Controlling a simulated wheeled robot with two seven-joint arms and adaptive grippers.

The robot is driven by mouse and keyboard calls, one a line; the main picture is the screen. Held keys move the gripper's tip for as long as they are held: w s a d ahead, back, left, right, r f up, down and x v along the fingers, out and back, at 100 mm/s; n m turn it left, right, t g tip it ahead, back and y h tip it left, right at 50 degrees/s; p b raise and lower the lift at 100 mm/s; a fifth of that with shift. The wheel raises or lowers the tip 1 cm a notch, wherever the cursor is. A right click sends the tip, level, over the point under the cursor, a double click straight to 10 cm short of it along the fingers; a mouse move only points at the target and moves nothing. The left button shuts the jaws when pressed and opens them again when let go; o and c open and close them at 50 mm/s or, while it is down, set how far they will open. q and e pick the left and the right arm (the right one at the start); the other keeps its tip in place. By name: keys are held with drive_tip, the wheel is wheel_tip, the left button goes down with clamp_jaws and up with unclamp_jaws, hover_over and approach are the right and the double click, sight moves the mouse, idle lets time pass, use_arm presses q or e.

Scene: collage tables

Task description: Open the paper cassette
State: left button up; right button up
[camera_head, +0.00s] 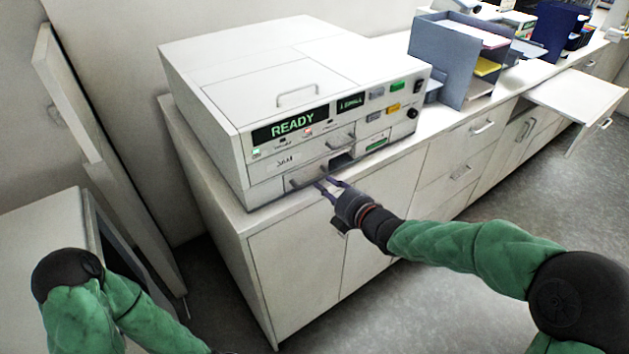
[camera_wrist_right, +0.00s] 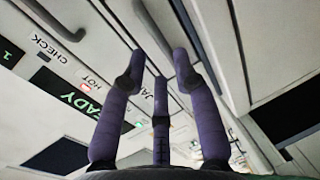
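The white office machine (camera_head: 215,100) with a lit READY display stands on a counter. The paper cassette appears to be its low front drawer (camera_head: 270,190), with a bar handle (camera_head: 305,181); it looks shut. My right gripper (camera_head: 327,185) is at the right end of this handle, its purple fingers spread. In the right wrist view the fingers (camera_wrist_right: 160,75) are apart with nothing between them that I can make out, and a bar handle (camera_wrist_right: 152,28) lies just beyond them. I cannot tell whether they touch it. My left arm shows at lower left; its gripper is out of view.
Another handle (camera_head: 341,141) sits above on the machine's front, beside buttons. The white counter (camera_head: 225,215) has cabinet doors below. A grey paper tray rack (camera_head: 440,60) stands right of the machine. An open drawer or door (camera_head: 575,95) juts out far right. The floor in front is clear.

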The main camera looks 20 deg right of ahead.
sight(315, 180)
drive_tip(key=shift+b+x, duration=0.45)
drive_tip(key=shift+x, duration=2.65)
clamp_jaws()
